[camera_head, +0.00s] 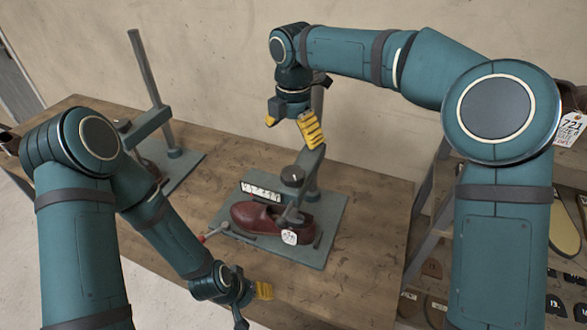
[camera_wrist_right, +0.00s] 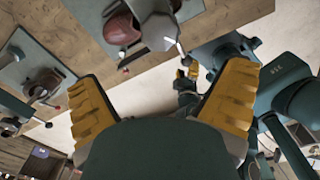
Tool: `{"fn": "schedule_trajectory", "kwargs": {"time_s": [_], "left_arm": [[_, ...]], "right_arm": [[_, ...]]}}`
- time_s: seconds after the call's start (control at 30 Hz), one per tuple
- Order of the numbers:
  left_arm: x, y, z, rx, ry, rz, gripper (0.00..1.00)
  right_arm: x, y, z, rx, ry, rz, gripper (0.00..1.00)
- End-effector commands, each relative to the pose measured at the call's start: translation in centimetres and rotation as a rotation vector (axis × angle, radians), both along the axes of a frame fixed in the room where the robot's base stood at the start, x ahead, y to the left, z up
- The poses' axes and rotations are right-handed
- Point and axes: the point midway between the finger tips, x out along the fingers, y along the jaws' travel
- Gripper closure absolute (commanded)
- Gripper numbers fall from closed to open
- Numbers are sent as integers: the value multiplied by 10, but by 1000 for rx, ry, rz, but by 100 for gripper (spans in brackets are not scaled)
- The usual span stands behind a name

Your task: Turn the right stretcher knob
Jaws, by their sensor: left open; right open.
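The right stretcher stands on a grey plate (camera_head: 326,240) and holds a dark red shoe (camera_head: 258,218). I cannot tell which of these is the task's knob. My right gripper (camera_head: 291,124) is open and empty, above and behind the shoe, apart from the stretcher. My left gripper (camera_head: 252,305) is open and empty, low at the table's front edge. In the right wrist view, the red shoe (camera_wrist_right: 122,28) shows at the top between my yellow fingers.
A second stretcher with a tall post (camera_head: 150,90) stands at the back left, partly hidden by my left arm. The wooden table (camera_head: 365,215) is clear right of the plate. A rack with soles (camera_head: 563,235) and a paper tag (camera_head: 572,128) is at far right.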

Motion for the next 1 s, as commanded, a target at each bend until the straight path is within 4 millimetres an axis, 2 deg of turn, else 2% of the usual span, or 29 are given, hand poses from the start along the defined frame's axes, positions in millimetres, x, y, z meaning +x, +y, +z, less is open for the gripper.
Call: {"fn": "schedule_trajectory", "kwargs": {"time_s": [0.03,0.2,0.5,0.7,1.0], "left_arm": [[0,0,-3,0,1,-1,39],[-2,0,-9,-2,6,-4,39],[-5,-1,-17,-3,12,-10,39],[-6,-1,-19,-3,14,-11,39],[-6,-1,-19,-3,13,-12,39]], "right_arm": [[0,-1,-12,-2,4,0,3],[0,-1,-46,-2,3,-1,3],[0,0,-98,-1,2,-1,3],[0,0,-116,0,1,-1,3],[0,-1,-119,-1,1,-2,3]]}}
